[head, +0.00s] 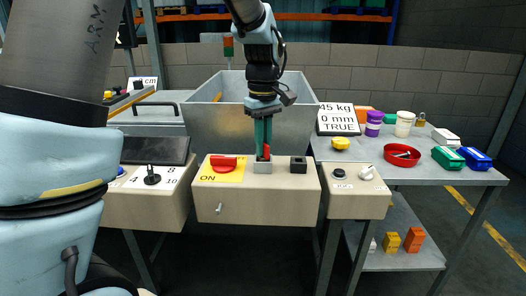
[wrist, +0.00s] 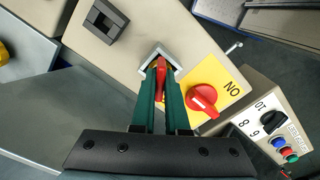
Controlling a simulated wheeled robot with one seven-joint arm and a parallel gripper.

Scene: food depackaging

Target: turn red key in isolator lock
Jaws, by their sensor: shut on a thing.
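The red key (wrist: 161,76) stands in the grey isolator lock (wrist: 150,56), a square metal block on the beige control box. In the head view the key (head: 266,152) shows as a small red piece above the lock (head: 262,168). My gripper (wrist: 160,75) comes down from above with its green fingers shut on the red key; the fingers hide part of it. The gripper (head: 263,148) also shows in the head view, right over the lock. A red rotary switch (head: 223,163) on a yellow plate marked ON sits to the left of the lock.
A black square socket (head: 298,165) is just right of the lock. A large grey bin (head: 240,95) stands behind the box. A dial box (head: 153,180) is at left, another switch box (head: 355,185) at right. A table with a red bowl (head: 388,158) lies further right.

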